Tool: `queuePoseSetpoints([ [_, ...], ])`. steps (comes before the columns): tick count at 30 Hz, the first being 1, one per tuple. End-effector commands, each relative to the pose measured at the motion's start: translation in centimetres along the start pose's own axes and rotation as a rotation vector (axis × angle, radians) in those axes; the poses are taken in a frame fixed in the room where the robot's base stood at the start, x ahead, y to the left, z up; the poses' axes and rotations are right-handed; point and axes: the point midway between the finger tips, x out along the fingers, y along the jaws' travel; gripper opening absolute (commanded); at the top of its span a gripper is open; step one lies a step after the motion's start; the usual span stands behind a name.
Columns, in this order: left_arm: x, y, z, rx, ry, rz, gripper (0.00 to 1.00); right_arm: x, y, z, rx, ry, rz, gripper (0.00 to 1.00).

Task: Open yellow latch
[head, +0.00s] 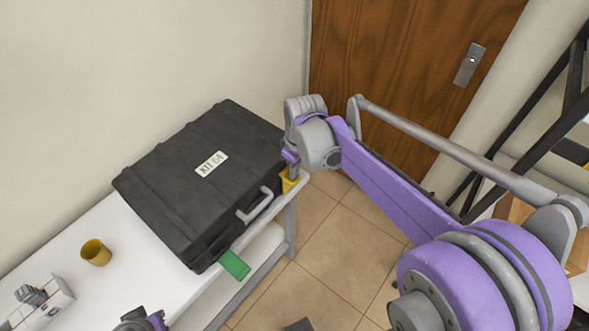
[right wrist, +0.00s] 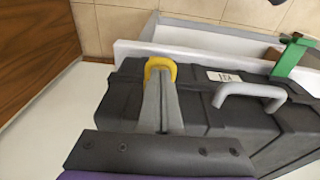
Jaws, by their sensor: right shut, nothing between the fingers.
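The yellow latch (head: 287,184) is on the front of the black case, near its right end. In the right wrist view the yellow latch (right wrist: 161,64) shows as a rounded yellow loop around the tips of my right gripper (right wrist: 160,78). The fingers are shut with nothing between them; whether they touch the latch I cannot tell. In the head view my right gripper (head: 292,168) points down at the latch and partly hides it. The black case (head: 175,165) is closed, with a "KIT 64" label.
A green latch (head: 234,265) sticks out from the case front, left of the grey handle (head: 255,206). The case stands on a white table (head: 95,220). A yellow cup (head: 96,252) and a white device (head: 42,309) stand to the left. A wooden door (head: 400,50) is behind.

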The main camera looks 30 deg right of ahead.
Motion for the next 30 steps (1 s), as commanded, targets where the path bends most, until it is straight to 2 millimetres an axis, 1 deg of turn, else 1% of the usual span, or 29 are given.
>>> queuePoseSetpoints([
  [11, 0.0, 0.0, 0.0, 0.0, 0.0, 0.0, 0.0, 0.0, 0.0, 0.1, 0.001, 0.007, 0.0, 0.0],
  [30, 0.0, 0.0, 0.0, 0.0, 0.0, 0.0, 0.0, 0.3, 0.0, 1.4, 0.005, 0.119, 0.001, 0.0],
])
